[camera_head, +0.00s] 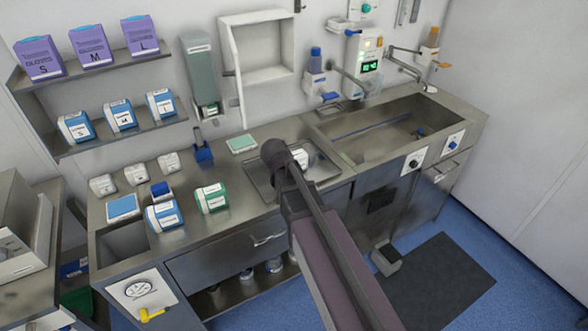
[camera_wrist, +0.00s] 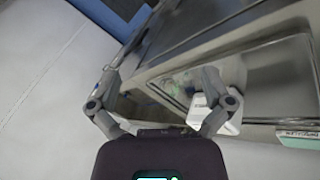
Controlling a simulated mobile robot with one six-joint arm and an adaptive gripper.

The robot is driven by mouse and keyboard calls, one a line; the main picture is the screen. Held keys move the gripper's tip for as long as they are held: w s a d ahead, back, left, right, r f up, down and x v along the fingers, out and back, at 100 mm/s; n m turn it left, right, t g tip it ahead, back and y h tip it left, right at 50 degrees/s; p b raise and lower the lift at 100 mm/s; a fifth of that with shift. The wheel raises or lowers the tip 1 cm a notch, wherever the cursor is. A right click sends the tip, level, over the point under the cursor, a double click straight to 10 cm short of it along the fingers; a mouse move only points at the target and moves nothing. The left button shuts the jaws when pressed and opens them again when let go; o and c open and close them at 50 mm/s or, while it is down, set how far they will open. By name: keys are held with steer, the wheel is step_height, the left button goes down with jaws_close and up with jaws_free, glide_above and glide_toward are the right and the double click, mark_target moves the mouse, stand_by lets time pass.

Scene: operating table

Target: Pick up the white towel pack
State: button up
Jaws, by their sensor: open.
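A white pack (camera_head: 300,158) with a dark-printed label lies in a shallow steel tray (camera_head: 262,190) on the counter, partly hidden by my arm in the head view. In the wrist view, the white pack (camera_wrist: 228,126) shows beyond my right-hand finger, which covers part of it. My gripper (camera_wrist: 160,76) is open and empty, with its fingers spread wide. The pack is to the right of the gap between the fingertips, not between them. In the head view my wrist hides the fingers. I cannot tell the height above the pack.
Several small white boxes (camera_head: 136,175) stand at the counter's left, with green-white (camera_head: 211,198) and blue-white boxes (camera_head: 164,216) in front. A pale green pack (camera_head: 242,143) lies behind the tray. A sink (camera_head: 390,130) is to the right. Wall shelves (camera_head: 120,138) hold more boxes.

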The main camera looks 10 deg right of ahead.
steer(key=w+a+r+m+t+h+b, duration=0.1)
steer(key=w+a+m+t+h+b, duration=0.1)
steer(key=w, duration=0.5)
steer(key=w+a+r+m+t+h+b, duration=0.1)
steer(key=w+a+m+h+b, duration=0.3)
steer(key=w+a, duration=0.4)
steer(key=m+h, duration=0.1)
steer(key=m, duration=0.1)
steer(key=shift+w+a+r+m+t+h, duration=0.2)
steer(key=shift+a+r+m+t+h, duration=0.1)
steer(key=shift+a+m+t, duration=0.1)
steer(key=shift+d+f, duration=0.1)
steer(key=shift+f, duration=0.05)
steer(key=b+x, duration=0.3)
steer(key=x, duration=0.4)
steer(key=shift+w+d+f, duration=0.25)
steer(key=shift+d, duration=0.4)
steer(key=shift+b, duration=0.3)
